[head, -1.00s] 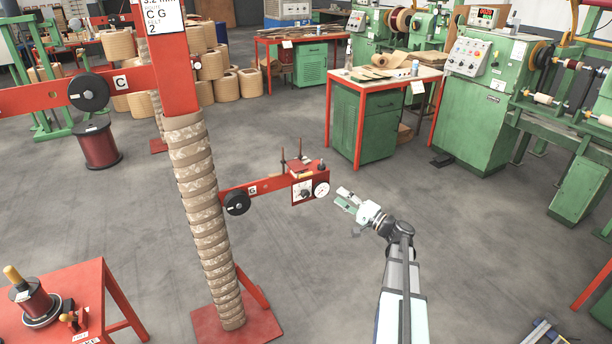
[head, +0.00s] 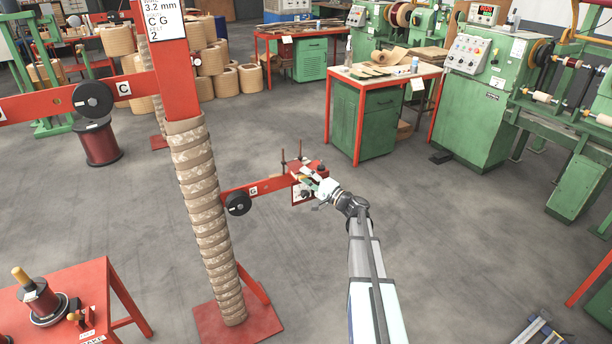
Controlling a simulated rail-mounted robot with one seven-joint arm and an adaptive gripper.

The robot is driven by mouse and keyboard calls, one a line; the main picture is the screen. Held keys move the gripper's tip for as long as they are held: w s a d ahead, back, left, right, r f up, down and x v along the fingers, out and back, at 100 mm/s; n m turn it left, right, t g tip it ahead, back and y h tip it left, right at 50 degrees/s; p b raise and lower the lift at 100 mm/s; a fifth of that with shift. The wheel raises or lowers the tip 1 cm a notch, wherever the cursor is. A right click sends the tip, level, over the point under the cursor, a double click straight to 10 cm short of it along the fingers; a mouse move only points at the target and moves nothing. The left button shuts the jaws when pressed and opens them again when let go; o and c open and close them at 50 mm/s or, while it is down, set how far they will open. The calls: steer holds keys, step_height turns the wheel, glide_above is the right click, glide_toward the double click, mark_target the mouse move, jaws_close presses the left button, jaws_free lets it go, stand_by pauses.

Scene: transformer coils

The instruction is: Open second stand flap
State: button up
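The red stand (head: 181,80) has a post wrapped in tan banding (head: 205,220) and a sign at the top ending in "2". A lower red arm (head: 268,185) marked "G" reaches right from the post. It carries a black round knob (head: 238,203) and ends in a small red head unit (head: 300,194) with thin upright rods. My gripper (head: 312,182) is at this unit and covers much of it, including its dial. The fingers overlap the unit; contact and finger gap are unclear. I cannot make out which part is the flap.
An upper arm (head: 40,105) marked "C" extends left from the stand. A red table (head: 60,292) with a spool is at lower left. A red-framed workbench (head: 345,82) and green machines (head: 478,100) stand behind. The grey floor between is clear.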

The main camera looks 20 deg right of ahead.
steer(key=shift+w, duration=0.1)
jaws_close()
